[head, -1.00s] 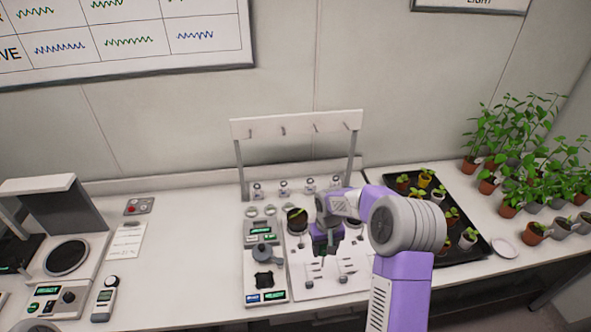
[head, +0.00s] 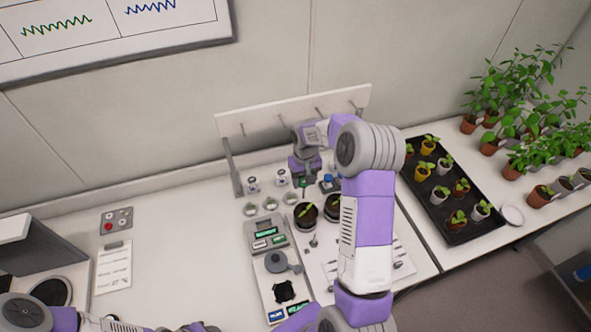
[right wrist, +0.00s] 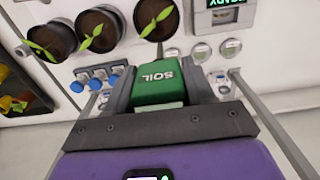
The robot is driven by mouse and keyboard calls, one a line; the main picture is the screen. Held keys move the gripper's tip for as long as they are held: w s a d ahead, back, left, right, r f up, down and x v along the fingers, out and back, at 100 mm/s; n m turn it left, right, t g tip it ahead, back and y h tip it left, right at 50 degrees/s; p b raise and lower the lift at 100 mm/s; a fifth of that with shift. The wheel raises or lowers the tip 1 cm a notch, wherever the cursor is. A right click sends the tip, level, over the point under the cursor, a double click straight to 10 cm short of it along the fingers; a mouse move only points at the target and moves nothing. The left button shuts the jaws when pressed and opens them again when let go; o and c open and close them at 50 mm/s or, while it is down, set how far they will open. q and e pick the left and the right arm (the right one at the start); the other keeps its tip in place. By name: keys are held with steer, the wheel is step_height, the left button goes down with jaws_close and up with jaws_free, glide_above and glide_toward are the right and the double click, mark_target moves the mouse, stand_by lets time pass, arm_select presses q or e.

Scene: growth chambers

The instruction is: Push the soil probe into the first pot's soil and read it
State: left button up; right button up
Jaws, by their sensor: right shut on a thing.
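The soil probe (right wrist: 158,84) is a green block marked SOIL with a thin grey rod. My right gripper (head: 303,182) is shut on its body, behind the pots and in front of the hook rack. In the right wrist view the rod reaches toward the nearest dark pot (right wrist: 157,18), which holds a seedling; it is the left pot (head: 306,214) in the head view. I cannot tell whether the tip touches the pot. Other pots (right wrist: 98,28) stand beside it. The grey reader (head: 264,235) has lit green displays. My left gripper is out of view.
The hook rack (head: 290,105) stands behind the pots. Blue-capped vials (right wrist: 95,82) and round clear dishes (head: 270,203) are close to the probe. A black seedling tray (head: 424,202) is at right. The left bench top is mostly clear.

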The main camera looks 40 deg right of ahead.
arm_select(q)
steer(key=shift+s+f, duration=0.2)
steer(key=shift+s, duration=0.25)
arm_select(e)
steer(key=shift+s+f, duration=0.25)
steer(key=shift+s, duration=0.2)
arm_select(q)
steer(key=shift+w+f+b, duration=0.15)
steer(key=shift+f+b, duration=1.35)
steer(key=shift+b, duration=0.2)
arm_select(e)
steer(key=shift+w+f, duration=0.15)
steer(key=shift+f, duration=2.4)
arm_select(q)
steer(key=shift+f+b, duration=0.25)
steer(key=shift+b, duration=0.05)
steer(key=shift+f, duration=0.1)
arm_select(e)
steer(key=shift+f, duration=0.15)
arm_select(q)
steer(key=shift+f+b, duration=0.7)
steer(key=shift+b, duration=0.1)
arm_select(e)
steer(key=shift+f, duration=0.9)
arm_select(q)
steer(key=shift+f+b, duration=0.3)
arm_select(e)
steer(key=shift+s+a+f, duration=0.15)
steer(key=shift+s+f, duration=0.05)
steer(key=shift+f, duration=0.1)
